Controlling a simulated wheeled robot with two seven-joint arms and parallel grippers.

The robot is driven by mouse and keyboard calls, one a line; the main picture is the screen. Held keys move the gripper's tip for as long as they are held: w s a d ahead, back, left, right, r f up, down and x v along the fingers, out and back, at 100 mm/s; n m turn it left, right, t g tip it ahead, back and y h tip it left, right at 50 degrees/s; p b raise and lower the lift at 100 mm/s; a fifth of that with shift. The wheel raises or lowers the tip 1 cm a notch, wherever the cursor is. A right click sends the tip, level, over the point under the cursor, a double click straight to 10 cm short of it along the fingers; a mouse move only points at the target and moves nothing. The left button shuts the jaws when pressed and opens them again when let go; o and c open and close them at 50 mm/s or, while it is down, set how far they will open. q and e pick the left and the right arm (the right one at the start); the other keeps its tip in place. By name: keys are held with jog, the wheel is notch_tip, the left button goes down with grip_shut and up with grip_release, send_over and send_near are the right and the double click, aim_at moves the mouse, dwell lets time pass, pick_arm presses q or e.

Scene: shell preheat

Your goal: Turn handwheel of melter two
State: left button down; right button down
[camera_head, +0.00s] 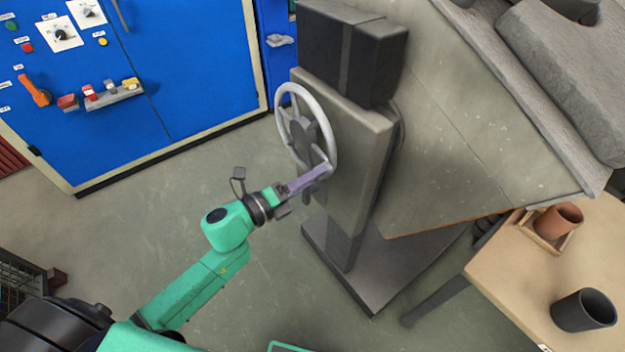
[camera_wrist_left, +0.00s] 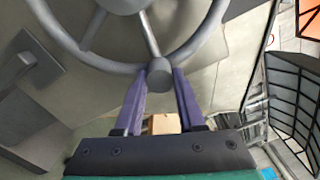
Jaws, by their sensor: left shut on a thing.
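The grey handwheel (camera_head: 299,127) with spokes and a rim is mounted on the left side of the melter's grey pedestal (camera_head: 345,165). My left gripper (camera_head: 326,170) reaches it from the lower left, with its purple fingers at the lower right of the rim. In the left wrist view, the handwheel (camera_wrist_left: 152,38) fills the top. A short round handle (camera_wrist_left: 159,76) at its rim sits between the two fingers of my left gripper (camera_wrist_left: 159,74), which is shut on it. My right gripper is not in view.
A blue control cabinet (camera_head: 190,75) with switches stands at the back left. The melter's large tilted body (camera_head: 470,120) overhangs on the right. A wooden table (camera_head: 545,265) at the right holds a terracotta cup (camera_head: 558,220) and a dark cup (camera_head: 584,310). The floor left of the pedestal is clear.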

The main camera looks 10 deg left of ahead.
pick_arm(q)
jog(key=shift+w+a+f+m+b, duration=0.2)
jog(key=shift+f+m+b, duration=0.55)
jog(key=shift+b, duration=0.25)
jog(key=shift+w+a+f+m+b, duration=0.1)
jog(key=shift+a+f+m+b, duration=0.05)
jog(key=shift+f+m+b, duration=0.75)
jog(key=shift+w+a+f+m+b, duration=0.1)
jog(key=shift+a+f+m+b, duration=0.1)
jog(key=shift+f+m+b, duration=0.7)
jog(key=shift+r+n, duration=0.3)
jog(key=shift+n, duration=0.05)
jog(key=c, duration=0.5)
grip_release()
jog(key=shift+r, duration=0.1)
